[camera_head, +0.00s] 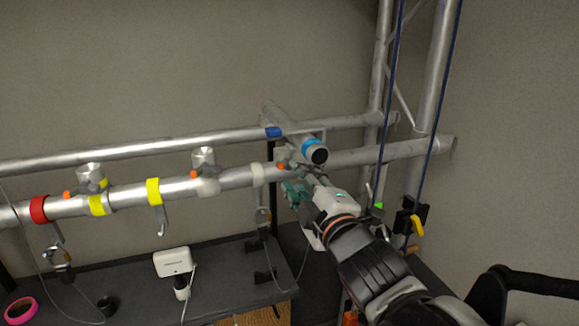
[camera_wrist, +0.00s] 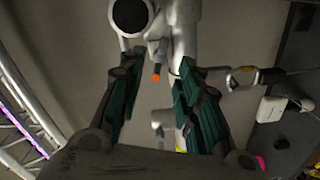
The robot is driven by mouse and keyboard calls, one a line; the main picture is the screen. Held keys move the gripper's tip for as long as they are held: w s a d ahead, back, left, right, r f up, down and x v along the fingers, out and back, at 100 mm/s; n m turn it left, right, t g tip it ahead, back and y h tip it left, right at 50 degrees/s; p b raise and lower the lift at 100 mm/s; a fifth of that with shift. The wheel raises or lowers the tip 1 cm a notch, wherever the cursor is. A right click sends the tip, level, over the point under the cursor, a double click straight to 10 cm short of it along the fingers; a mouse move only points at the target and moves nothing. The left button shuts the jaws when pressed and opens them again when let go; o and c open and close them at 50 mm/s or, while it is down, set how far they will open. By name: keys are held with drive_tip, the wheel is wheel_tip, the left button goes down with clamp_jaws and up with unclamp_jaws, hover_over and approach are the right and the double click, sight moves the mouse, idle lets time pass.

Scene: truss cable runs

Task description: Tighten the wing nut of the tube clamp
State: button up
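The tube clamp (camera_head: 284,155) sits where the short cross tube with the blue band meets the front truss tube. A small orange piece (camera_head: 281,166) on it appears to be its wing nut; it also shows in the wrist view (camera_wrist: 156,77), below the dark round tube end. My gripper (camera_head: 297,188) is just below and right of the clamp in the head view. In the wrist view my gripper (camera_wrist: 158,64) has its green-padded fingers wide apart, with the orange piece showing between them. No contact is visible. The wing shape is too small to make out.
Similar clamps with orange pieces (camera_head: 194,174) sit further left on the front tube (camera_head: 125,195). Yellow and red bands and hanging hooks are there too. A dark shelf (camera_head: 225,285) below holds a white box (camera_head: 173,262). Blue ropes (camera_head: 393,90) hang at the right.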

drive_tip(key=shift+p+x, duration=0.4)
drive_tip(key=shift+x, duration=2.9)
drive_tip(key=shift+f, duration=0.1)
clamp_jaws()
